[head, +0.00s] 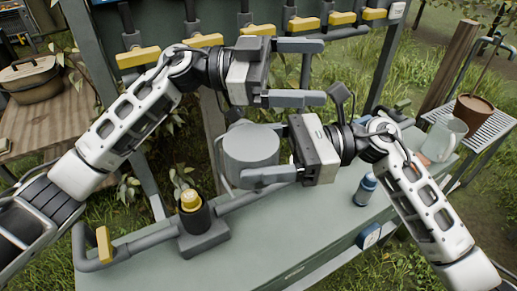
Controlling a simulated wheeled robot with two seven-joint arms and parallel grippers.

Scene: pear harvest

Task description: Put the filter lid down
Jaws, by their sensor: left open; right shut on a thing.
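The filter lid (250,146) appears to be the round grey, cup-like piece near the middle of the head view, above the grey-green bench. My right gripper (256,164), coming in from the right, is shut on it. My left gripper (322,71) is open and empty above and behind the lid. Its two fingers point right, apart from each other.
A grey bench (290,235) has clear room at its front. A dark fitting with a yellow top (191,200) stands on a pipe at left. A blue bottle (366,190), a glass jug (440,140) and a brown pot (472,112) are at right. Yellow valve handles (138,57) line the back.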

